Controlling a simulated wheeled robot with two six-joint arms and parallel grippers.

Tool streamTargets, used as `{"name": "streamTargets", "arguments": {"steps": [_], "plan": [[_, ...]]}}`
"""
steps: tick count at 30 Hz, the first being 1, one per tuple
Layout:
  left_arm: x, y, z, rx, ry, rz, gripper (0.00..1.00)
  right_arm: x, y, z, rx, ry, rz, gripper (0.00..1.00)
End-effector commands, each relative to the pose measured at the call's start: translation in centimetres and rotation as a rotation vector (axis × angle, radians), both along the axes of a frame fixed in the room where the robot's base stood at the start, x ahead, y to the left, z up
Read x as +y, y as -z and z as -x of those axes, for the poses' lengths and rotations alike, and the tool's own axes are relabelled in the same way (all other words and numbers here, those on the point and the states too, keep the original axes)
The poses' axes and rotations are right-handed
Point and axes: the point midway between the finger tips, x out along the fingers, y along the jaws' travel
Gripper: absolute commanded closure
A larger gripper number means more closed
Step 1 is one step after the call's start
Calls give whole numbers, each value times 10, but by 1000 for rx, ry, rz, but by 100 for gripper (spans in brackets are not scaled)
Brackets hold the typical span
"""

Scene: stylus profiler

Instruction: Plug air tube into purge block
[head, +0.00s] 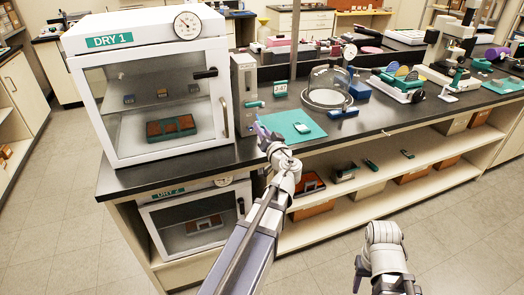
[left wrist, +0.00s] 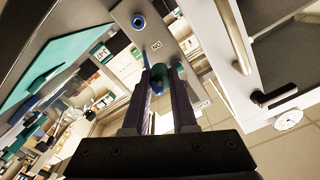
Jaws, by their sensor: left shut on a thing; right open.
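The purge block (head: 245,88) is the tall grey metal block beside the DRY 1 cabinet on the black bench. My left gripper (head: 262,131) is in front of the block's lower part. In the left wrist view its purple fingers (left wrist: 165,95) are shut on a teal and blue piece, apparently the air tube end (left wrist: 158,78). The tip looks apart from the blue-ringed port. My right gripper (head: 384,284) is open and empty, low in front of the shelves.
The DRY 1 cabinet (head: 150,85) stands left of the block, its door handle close by. A teal mat (head: 290,127) with a small item lies right of my left gripper. A glass bell jar (head: 328,85) stands behind it. The floor by my right gripper is clear.

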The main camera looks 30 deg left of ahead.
Motion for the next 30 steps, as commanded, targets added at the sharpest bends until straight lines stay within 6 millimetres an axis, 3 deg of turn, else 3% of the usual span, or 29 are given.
{"name": "streamTargets", "arguments": {"steps": [1, 12, 30], "plan": [[0, 14, 0, 0, 0, 0, 100, 0, 14, 0, 0, 0, 0, 50], [0, 63, 0, 0, 0, 0, 100, 0, 63, 0, 0, -1, 0, 50], [-1, 67, 1, 0, 0, 0, 100, 0, 67, 0, 0, -1, 0, 50]]}}
